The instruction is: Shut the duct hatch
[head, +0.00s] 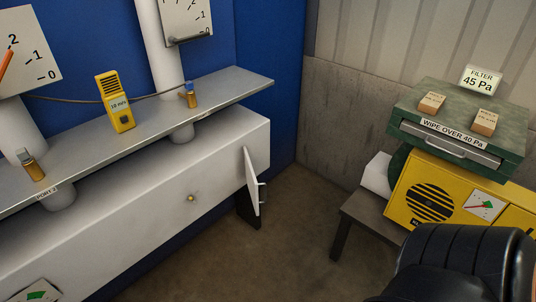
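The duct hatch (251,183) is a thin white panel at the right end of the long white duct (150,200). It stands open, swung out from the duct and seen nearly edge-on. A small handle (262,184) sticks out from its right side.
A grey shelf (228,88) above the duct carries a yellow meter (115,102) and brass fittings. A small brass knob (191,198) sits on the duct front. Right stands a bench (362,208) with a yellow machine (420,195) and green filter box (420,98). Floor between is clear.

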